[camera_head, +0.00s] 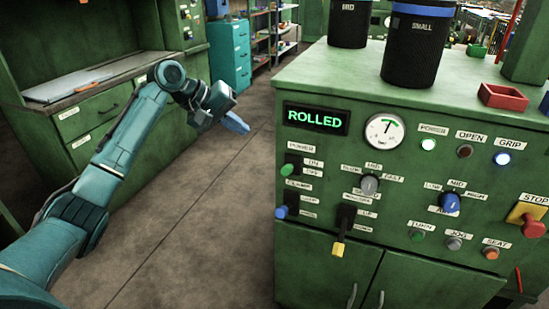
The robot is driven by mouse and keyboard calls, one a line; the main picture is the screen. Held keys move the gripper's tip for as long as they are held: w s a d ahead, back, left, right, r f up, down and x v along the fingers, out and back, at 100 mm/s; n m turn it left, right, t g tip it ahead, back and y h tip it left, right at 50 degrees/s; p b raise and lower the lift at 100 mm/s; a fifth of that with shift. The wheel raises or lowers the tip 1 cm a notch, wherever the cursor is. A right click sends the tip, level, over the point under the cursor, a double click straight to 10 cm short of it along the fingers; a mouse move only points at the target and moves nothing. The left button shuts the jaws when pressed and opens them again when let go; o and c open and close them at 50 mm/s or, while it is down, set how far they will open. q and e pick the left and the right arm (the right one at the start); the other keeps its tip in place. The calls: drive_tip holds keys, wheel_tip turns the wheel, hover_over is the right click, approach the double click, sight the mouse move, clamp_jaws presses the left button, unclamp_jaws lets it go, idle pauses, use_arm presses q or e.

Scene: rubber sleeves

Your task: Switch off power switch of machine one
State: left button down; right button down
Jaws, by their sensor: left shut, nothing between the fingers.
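The green machine (340,185) fills the right half of the view, with a control panel on its front. Its power switch (288,169) is at the panel's upper left, a green-tipped lever on a black plate beside small ON and OFF labels. I cannot tell for sure which way the lever is set. The power lamp (429,144) is lit. My left gripper (237,123) is shut and empty, in the air left of the machine, apart from the switch and a little above its height. My right gripper is not in view.
A blue-tipped lever (281,211) and a yellow-tipped lever (338,248) sit below the power switch. A red stop button (533,228) is at the far right. Dark bins (414,45) and a red tray (503,96) stand on top. Green drawers (95,112) stand left; floor between is clear.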

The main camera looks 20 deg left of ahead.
use_arm(q)
drive_tip(key=p, duration=0.1)
approach(289, 169)
drive_tip(key=w+d+f, duration=0.1)
drive_tip(key=w+f, duration=0.4)
drive_tip(key=w, duration=0.1)
drive_tip(key=shift+s+d, duration=0.2)
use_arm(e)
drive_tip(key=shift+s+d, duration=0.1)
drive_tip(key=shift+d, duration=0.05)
